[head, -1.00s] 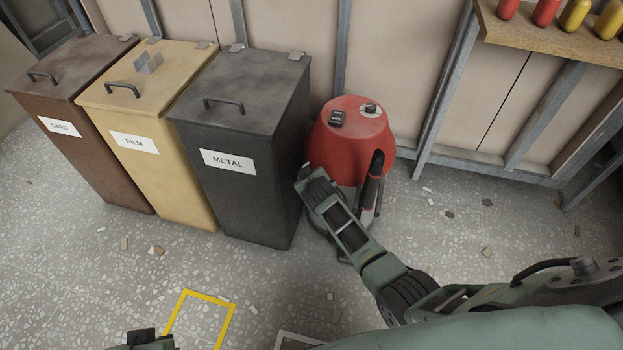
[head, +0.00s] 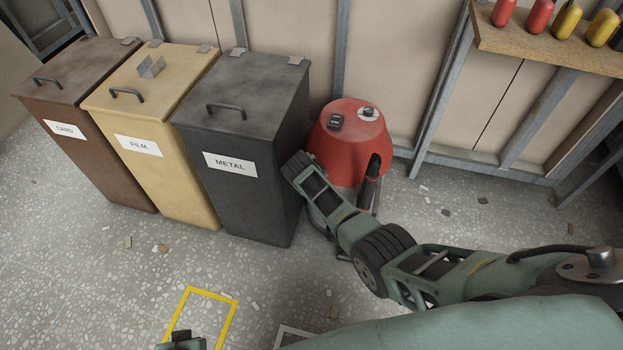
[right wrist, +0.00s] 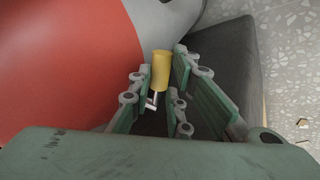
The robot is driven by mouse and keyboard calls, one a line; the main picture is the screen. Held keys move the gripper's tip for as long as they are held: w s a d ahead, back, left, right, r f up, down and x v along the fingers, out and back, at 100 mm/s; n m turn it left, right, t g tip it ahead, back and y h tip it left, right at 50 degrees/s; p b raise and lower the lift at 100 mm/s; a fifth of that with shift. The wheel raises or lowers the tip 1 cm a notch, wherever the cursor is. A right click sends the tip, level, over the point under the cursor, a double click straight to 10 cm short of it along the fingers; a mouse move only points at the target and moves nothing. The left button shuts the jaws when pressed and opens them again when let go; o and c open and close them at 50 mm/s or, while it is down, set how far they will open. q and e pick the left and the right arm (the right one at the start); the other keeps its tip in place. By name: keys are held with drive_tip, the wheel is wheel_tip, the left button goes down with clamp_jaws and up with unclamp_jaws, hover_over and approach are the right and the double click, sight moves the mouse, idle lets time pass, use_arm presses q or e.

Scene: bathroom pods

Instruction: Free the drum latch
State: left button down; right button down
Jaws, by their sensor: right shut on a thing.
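The red drum (head: 350,135) of a vacuum-like machine stands on the floor beside the dark metal bin. In the right wrist view its red shell (right wrist: 70,60) and grey lower part (right wrist: 165,22) fill the upper left. A yellow latch grip (right wrist: 161,70) with a small metal end sits against the drum. My right gripper (right wrist: 160,85) is shut on this yellow grip, with a finger on each side. In the head view my right arm hides that side of the drum, and the latch does not show. My left gripper (head: 184,340) only peeks in at the bottom edge; its jaws are unclear.
Brown card (head: 75,85), tan film (head: 130,105) and dark metal (head: 235,105) bins stand in a row left of the drum, the metal one close to my right arm. A wooden shelf (head: 540,40) with red and yellow items is upper right. Small debris lies on the floor.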

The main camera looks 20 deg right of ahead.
use_arm(q)
drive_tip(key=shift+s+f, duration=0.1)
drive_tip(key=shift+f, duration=0.3)
use_arm(e)
drive_tip(key=shift+r, duration=0.1)
drive_tip(key=c, duration=1.6)
unclamp_jaws()
drive_tip(key=shift+c, duration=0.2)
drive_tip(key=shift+r, duration=0.15)
drive_tip(key=v, duration=0.7)
drive_tip(key=shift+a+r, duration=0.25)
drive_tip(key=shift+r, duration=0.05)
drive_tip(key=shift+s, duration=0.1)
